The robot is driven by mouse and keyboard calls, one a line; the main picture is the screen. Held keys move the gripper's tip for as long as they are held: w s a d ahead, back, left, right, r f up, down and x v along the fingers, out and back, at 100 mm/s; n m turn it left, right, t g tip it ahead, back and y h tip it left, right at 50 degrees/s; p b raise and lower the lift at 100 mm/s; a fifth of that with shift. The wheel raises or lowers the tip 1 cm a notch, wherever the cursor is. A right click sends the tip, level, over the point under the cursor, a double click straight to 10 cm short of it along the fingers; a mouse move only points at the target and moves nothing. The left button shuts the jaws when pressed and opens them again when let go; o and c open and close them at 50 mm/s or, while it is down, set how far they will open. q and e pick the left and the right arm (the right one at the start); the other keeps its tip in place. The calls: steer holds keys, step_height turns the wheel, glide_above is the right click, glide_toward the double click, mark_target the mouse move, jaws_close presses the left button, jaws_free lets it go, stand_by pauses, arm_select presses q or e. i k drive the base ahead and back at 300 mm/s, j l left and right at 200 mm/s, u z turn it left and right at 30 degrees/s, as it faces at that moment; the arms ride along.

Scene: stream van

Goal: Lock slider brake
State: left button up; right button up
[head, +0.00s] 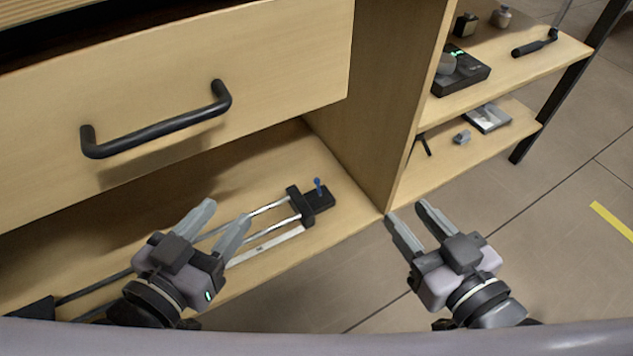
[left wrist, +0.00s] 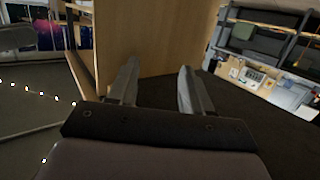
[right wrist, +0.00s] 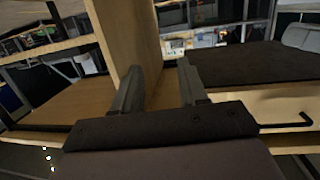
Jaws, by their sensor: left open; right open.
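A slider with two parallel silver rails (head: 268,207) lies on the lower wooden shelf in the head view. A black block sits at the right end of the rails, and a small blue brake lever (head: 318,186) stands up from it. My left gripper (head: 226,219) is open and empty, in front of the rails and left of the lever, hiding part of the rails. My right gripper (head: 405,215) is open and empty, right of the shelf's upright panel. The left wrist view and right wrist view show empty fingers and no slider.
A wooden drawer with a black handle (head: 157,126) overhangs the lower shelf. An upright wooden panel (head: 377,100) stands between the slider and side shelves holding a black scale (head: 461,74) and small items.

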mark_target(316, 181)
steer(key=k+l+u, duration=0.1)
steer(key=u, duration=0.7)
steer(key=k+l+u, duration=0.7)
steer(key=k, duration=0.45)
steer(key=k+l+u, duration=0.1)
steer(key=k, duration=0.45)
steer(key=i, duration=2)
